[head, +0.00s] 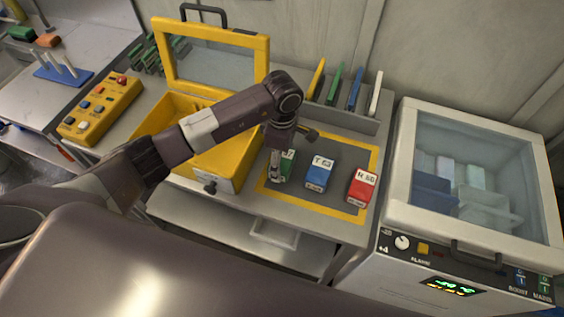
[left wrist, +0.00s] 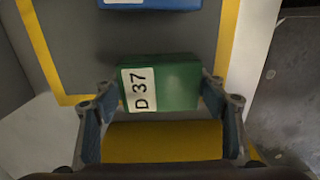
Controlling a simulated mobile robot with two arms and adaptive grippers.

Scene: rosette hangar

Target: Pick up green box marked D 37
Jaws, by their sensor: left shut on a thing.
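The green box marked D 37 (left wrist: 176,84) lies between the two fingers of my left gripper (left wrist: 160,108) in the left wrist view, with its white label on the left. In the head view the green box (head: 289,160) is partly hidden behind my left gripper (head: 279,172). My left gripper is shut on it, over the grey mat with a yellow border (head: 337,157). I cannot tell whether the box touches the mat. My right gripper is not in view.
A blue box (head: 319,173) and a red box (head: 362,187) stand on the mat to the right. An open yellow case (head: 233,165) stands left. A lidded grey machine (head: 391,222) is at right. Upright coloured items (head: 355,90) stand in a rack behind.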

